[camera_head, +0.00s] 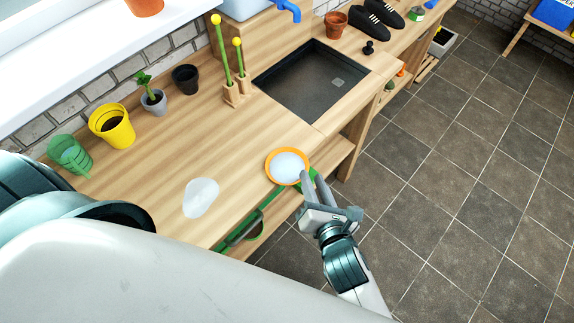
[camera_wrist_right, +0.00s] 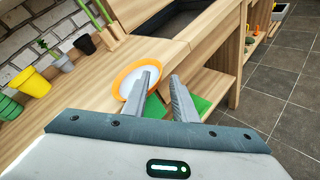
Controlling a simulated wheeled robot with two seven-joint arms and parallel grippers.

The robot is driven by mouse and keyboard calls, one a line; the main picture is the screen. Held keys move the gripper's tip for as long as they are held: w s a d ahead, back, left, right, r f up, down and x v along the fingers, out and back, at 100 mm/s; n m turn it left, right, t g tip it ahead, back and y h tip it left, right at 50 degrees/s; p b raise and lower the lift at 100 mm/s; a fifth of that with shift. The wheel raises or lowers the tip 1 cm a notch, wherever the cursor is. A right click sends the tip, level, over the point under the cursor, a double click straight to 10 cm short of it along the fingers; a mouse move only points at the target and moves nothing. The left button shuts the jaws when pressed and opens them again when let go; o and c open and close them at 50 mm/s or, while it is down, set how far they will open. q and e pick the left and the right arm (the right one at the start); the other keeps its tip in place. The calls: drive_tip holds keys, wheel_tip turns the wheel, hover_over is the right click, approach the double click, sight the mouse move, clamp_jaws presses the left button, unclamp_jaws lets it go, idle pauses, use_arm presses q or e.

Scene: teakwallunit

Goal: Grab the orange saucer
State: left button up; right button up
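The orange saucer (camera_head: 269,168) lies at the front edge of the wooden worktop, with a white, pale middle. In the right wrist view the saucer (camera_wrist_right: 122,82) is just ahead of my fingers. My right gripper (camera_head: 310,181) is open, at the saucer's near right edge. In the wrist view one finger of the right gripper (camera_wrist_right: 163,80) overlaps the saucer and the other stands past its rim. I cannot tell whether they touch it. My left gripper is not in view; only parts of my left arm show at the left.
A translucent white piece (camera_head: 201,197) lies left of the saucer. Green items (camera_head: 245,229) sit below the worktop edge. The tiled floor at right is open.

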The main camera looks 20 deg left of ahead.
sight(287, 167)
drive_tip(key=p+x, duration=0.2)
drive_tip(key=x, duration=0.3)
drive_tip(key=shift+w, duration=0.15)
idle(0.3)
clamp_jaws()
